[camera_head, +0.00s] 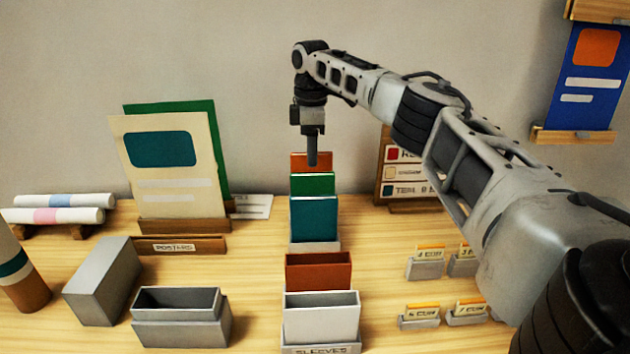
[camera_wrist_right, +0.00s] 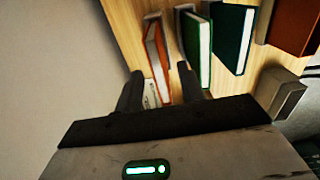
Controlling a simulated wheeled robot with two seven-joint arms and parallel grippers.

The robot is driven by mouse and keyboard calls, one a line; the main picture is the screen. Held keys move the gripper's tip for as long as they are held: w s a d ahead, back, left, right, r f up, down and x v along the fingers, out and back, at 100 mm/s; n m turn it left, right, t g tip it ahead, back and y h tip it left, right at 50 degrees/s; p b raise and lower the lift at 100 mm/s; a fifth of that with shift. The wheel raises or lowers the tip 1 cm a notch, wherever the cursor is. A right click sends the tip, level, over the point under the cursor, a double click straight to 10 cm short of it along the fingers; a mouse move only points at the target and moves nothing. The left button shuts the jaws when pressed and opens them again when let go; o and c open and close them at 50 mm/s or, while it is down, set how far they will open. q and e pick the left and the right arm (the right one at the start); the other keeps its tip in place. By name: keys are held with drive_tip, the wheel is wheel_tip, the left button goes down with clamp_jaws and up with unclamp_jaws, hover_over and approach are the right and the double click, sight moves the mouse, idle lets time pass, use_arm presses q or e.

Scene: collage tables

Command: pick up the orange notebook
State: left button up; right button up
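The orange notebook (camera_head: 303,161) stands upright at the back of a row of notebooks in the head view. It also shows in the right wrist view (camera_wrist_right: 157,52), edge up. My right gripper (camera_head: 312,157) points down at it from above. In the right wrist view the two fingers of my right gripper (camera_wrist_right: 160,70) are apart, with the near end of the orange notebook between them. I cannot tell whether either finger touches it. My left gripper is not in view.
A green notebook (camera_head: 313,184) and a teal one (camera_head: 314,219) stand just in front. Posters (camera_head: 160,180) stand left. A menu-like sign (camera_head: 392,172) stands close on the right, partly behind my arm.

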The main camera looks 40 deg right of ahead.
clamp_jaws()
drive_tip(key=shift+r, duration=0.1)
